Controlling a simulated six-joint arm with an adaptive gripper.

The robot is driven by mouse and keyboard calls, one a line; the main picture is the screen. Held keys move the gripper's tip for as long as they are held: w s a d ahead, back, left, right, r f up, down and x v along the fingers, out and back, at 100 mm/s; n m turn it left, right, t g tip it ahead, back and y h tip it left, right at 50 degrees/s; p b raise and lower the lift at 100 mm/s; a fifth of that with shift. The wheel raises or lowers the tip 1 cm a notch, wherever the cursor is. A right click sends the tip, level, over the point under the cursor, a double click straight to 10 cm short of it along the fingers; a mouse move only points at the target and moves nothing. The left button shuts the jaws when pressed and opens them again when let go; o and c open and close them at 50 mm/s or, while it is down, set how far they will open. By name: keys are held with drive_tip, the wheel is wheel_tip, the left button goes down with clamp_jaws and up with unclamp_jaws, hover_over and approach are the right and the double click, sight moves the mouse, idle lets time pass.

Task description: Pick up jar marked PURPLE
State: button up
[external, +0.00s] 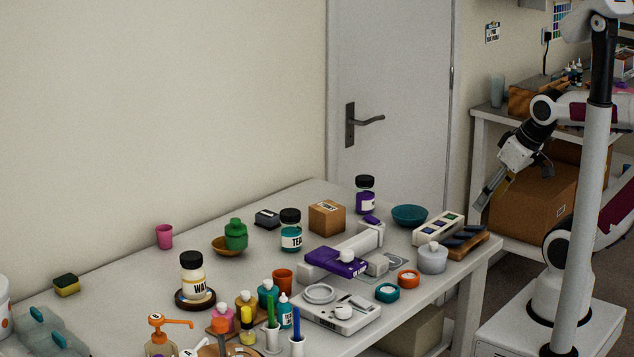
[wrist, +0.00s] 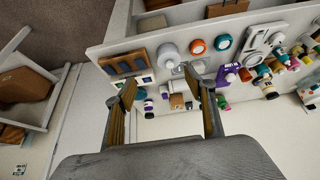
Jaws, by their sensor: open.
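The jar marked PURPLE (external: 365,196) has a black lid, a purple body and a pale label. In the wrist view what looks like the same jar (wrist: 148,106) shows small, just inside the left finger. My gripper (external: 488,203) is open and empty, pointing down beside the table's right end, well apart from the jar. In the wrist view its two fingers (wrist: 160,78) are spread wide.
A cardboard box (external: 327,217) and a teal jar (external: 291,232) stand left of the purple jar. A purple-and-white device (external: 338,262), a grey pot (external: 432,259) and a wooden rack (external: 466,246) stand nearer the front. The back table edge runs close behind the jar.

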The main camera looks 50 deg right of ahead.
drive_tip(key=w+d+r+t+h, duration=0.2)
drive_tip(key=w+d, duration=0.3)
drive_tip(key=w, duration=0.4)
drive_tip(key=w+d+r+t+h, duration=0.1)
drive_tip(key=w+d+r, duration=0.1)
drive_tip(key=w+d, duration=0.5)
drive_tip(key=n+t+y, duration=0.2)
drive_tip(key=t+y, duration=0.1)
drive_tip(key=t, duration=0.1)
hover_over(370, 179)
drive_tip(key=s+d, duration=0.3)
drive_tip(key=s, duration=0.5)
wheel_tip(370, 179, down, 5)
wheel_tip(370, 179, down, 9)
drive_tip(key=w+n+y, duration=0.2)
drive_tip(key=y, duration=0.3)
drive_tip(key=shift+w+a+f+n+t+y, duration=0.15)
drive_tip(key=shift+w+a+n+t+y, duration=0.15)
drive_tip(key=shift+w+t+y, duration=0.1)
drive_tip(key=shift+x, duration=1.25)
